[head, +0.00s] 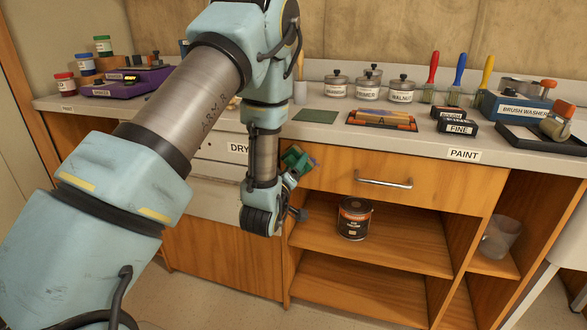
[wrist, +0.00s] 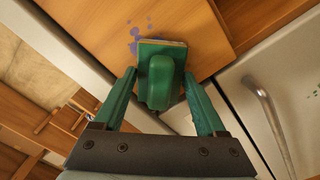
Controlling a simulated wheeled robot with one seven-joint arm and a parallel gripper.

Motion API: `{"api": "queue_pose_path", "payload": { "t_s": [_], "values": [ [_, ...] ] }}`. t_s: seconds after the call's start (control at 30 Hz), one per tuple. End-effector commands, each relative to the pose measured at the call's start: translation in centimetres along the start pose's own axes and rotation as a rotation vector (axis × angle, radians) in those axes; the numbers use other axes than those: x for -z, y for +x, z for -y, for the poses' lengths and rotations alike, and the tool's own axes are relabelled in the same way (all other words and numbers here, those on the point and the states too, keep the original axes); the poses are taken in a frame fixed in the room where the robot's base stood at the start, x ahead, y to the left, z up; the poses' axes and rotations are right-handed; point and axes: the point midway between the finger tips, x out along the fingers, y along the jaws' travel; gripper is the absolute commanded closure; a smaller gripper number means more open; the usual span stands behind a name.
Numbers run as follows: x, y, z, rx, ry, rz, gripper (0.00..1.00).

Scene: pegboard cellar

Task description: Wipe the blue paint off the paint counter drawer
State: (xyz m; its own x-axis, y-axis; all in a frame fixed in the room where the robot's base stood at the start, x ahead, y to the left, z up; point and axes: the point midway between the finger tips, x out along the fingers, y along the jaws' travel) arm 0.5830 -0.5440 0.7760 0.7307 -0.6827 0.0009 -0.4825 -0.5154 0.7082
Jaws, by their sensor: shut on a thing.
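The paint counter drawer (head: 335,176) is a wooden front with a silver bar handle, under the counter labelled PAINT. In the wrist view its wood face (wrist: 205,25) carries blue paint (wrist: 136,40), a few splotches just beside the pad of a green-handled scrubber (wrist: 160,80). My gripper (wrist: 160,92) has its green fingers shut on the scrubber's handle. In the head view my gripper (head: 298,160) is at the drawer's left end, and my arm hides the paint there. I cannot tell whether the pad touches the wood.
A dark can (head: 354,219) stands on the open shelf below. Brushes, jars and a brush washer (head: 520,109) stand on the counter.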

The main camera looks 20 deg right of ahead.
Motion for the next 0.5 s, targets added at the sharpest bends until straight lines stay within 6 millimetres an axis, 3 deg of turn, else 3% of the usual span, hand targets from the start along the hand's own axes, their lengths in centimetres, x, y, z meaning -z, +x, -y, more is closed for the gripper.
{"api": "queue_pose_path", "payload": {
  "t_s": [0.5],
  "values": [
    [-2.3, -0.2, -2.2, -0.001, -0.002, 0.001, 1.00]
  ]
}}
